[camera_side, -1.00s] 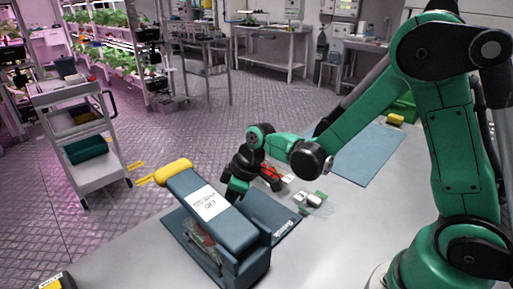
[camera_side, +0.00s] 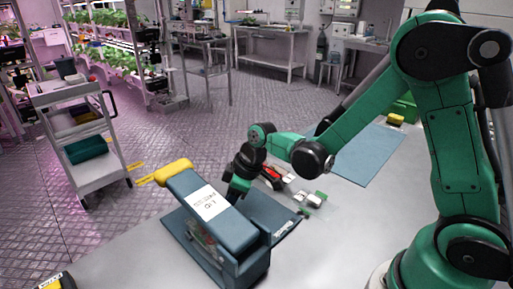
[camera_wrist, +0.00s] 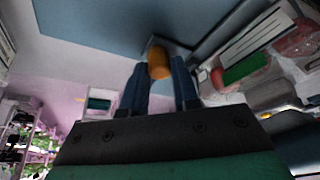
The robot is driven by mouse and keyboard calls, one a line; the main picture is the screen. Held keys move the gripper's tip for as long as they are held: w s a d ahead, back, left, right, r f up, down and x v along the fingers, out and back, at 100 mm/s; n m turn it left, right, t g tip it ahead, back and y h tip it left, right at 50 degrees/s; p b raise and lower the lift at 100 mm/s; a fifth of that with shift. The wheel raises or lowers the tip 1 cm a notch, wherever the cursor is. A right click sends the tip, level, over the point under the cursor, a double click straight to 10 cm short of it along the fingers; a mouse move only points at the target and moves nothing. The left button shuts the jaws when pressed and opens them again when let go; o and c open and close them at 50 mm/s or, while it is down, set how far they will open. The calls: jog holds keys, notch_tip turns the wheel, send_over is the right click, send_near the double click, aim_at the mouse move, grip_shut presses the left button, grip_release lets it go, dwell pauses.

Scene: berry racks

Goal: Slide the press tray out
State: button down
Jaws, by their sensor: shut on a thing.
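The blue press (camera_side: 258,243) stands on a blue base plate on the table, with a white label on its top and a yellow lever end (camera_side: 173,172). Clear and reddish contents (camera_side: 203,238) show low inside its frame. My gripper (camera_wrist: 160,78) is shut on an orange knob (camera_wrist: 158,62), which sits between its two blue fingers. The knob is beside a grey-blue edge in the wrist view. I cannot tell how far the press tray is out. In the side view, my gripper is at the far side of the press, its fingertips largely hidden.
A red item (camera_side: 270,172) and a clear pack with white and green parts (camera_side: 312,199) lie behind the press. A blue mat (camera_side: 365,155) lies farther back. The table front right of the press is clear. A white cart (camera_side: 82,150) stands off the table.

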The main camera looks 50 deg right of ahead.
jog(key=d, duration=0.9)
jog(key=shift+d, duration=0.1)
jog(key=c, duration=0.7)
grip_release()
jog(key=shift+o, duration=0.2)
jog(key=v, duration=0.5)
jog(key=shift+s+r, duration=0.15)
jog(key=shift+r, duration=0.15)
jog(key=s+a+r+m+t+h, duration=0.2)
jog(key=s+a+r+m+t, duration=0.1)
jog(key=s+a+r+m, duration=0.2)
jog(key=s+r+m, duration=0.1)
jog(key=s+m, duration=0.1)
jog(key=s, duration=0.1)
jog(key=shift+a+m+t+h, duration=0.3)
jog(key=shift+m+t+h, duration=0.1)
